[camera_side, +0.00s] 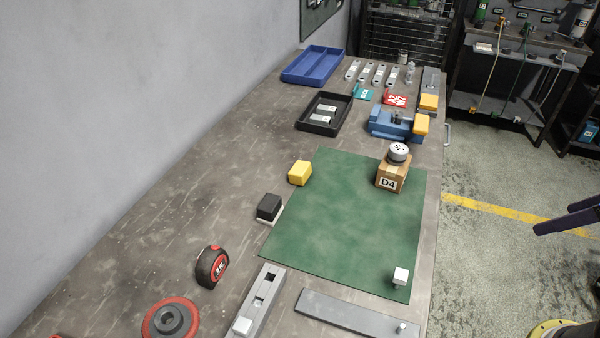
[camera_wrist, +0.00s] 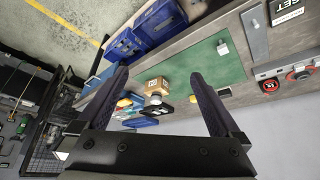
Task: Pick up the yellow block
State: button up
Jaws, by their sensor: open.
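The yellow block (camera_side: 300,173) lies at the left edge of the green mat (camera_side: 350,225), partly over the bare bench. My gripper shows at the right edge of the side view (camera_side: 553,218), over the floor and well apart from the block. In the wrist view its two dark fingers (camera_wrist: 158,72) are spread, with nothing gripped between them. The green mat also shows in the wrist view (camera_wrist: 215,65).
A cardboard box (camera_side: 390,184) with a round-topped item stands on the mat. A black block (camera_side: 268,207) sits below left of the yellow block. A black tray (camera_side: 324,130) and a blue vice (camera_side: 385,122) with yellow parts lie beyond. A white cube (camera_side: 401,276) is near the mat's front.

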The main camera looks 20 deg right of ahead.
dwell(0.4)
jog(key=w+a+r+n+t+y, duration=0.15)
jog(key=w+r+n, duration=0.25)
jog(key=w+r, duration=0.7)
jog(key=n+g+y, duration=0.2)
jog(key=n+g, duration=0.2)
send_over(301, 167)
jog(key=s+d, duration=0.1)
jog(key=s, duration=0.1)
jog(key=shift+h, duration=0.25)
jog(key=f, duration=2.6)
jog(key=shift+w, duration=0.2)
jog(key=shift+t, duration=0.25)
jog(key=shift+x, duration=2.95)
jog(key=shift+s+d+f, duration=0.1)
jog(key=shift+d, duration=0.05)
